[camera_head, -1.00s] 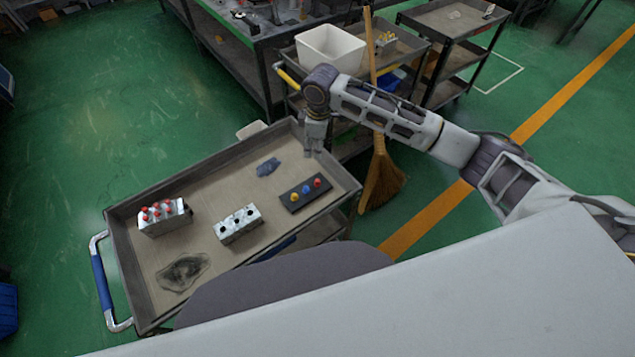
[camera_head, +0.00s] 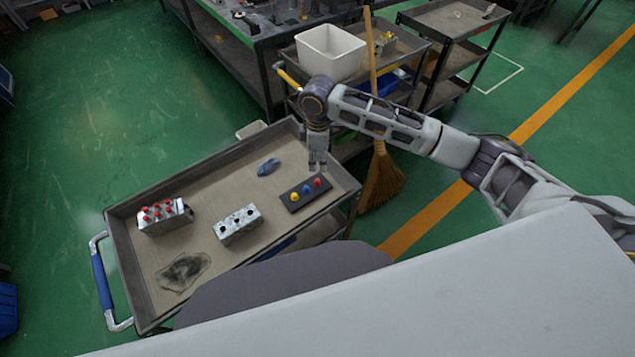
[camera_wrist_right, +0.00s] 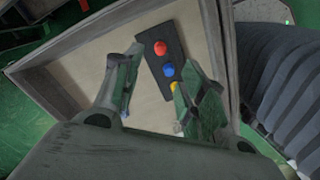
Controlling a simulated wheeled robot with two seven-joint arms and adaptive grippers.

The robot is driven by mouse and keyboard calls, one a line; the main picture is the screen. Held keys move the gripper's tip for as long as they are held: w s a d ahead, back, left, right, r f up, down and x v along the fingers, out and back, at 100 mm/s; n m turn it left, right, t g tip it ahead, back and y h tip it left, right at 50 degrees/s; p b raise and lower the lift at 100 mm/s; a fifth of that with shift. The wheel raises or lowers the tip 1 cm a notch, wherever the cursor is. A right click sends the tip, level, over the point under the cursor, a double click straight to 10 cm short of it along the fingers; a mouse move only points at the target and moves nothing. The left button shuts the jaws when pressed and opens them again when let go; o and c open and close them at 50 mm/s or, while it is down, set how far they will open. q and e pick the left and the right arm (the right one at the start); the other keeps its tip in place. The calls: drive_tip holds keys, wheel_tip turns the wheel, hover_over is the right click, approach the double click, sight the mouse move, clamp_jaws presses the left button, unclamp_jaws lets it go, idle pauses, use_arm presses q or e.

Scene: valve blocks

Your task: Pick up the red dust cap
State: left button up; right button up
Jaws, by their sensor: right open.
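The red dust cap (camera_head: 318,183) sits at the right end of a dark block (camera_head: 291,205) on the cart, in line with a blue cap (camera_head: 307,189) and a yellow cap (camera_head: 295,196). My right gripper (camera_head: 317,168) points down just behind and above the red cap. In the right wrist view the gripper (camera_wrist_right: 158,78) is open and empty. There the red cap (camera_wrist_right: 160,47) shows beyond the fingertips, with the blue cap (camera_wrist_right: 168,69) between the fingers and the yellow cap (camera_wrist_right: 176,87) partly hidden by one finger. My left gripper is not in view.
On the cart tray (camera_head: 215,180) stand a metal block with several red caps (camera_head: 165,218) and a metal block with dark holes (camera_head: 238,224). A blue-grey cloth (camera_head: 268,167) and a dark stain (camera_head: 183,271) lie nearby. The tray has a raised rim.

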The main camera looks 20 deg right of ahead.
hover_over(317, 180)
drive_tip(key=shift+d+f, duration=0.2)
drive_tip(key=shift+f, duration=2.7)
drive_tip(key=shift+s+a+f, duration=0.1)
drive_tip(key=shift+a+f, duration=0.05)
drive_tip(key=shift+f, duration=2.45)
drive_tip(key=c, duration=0.8)
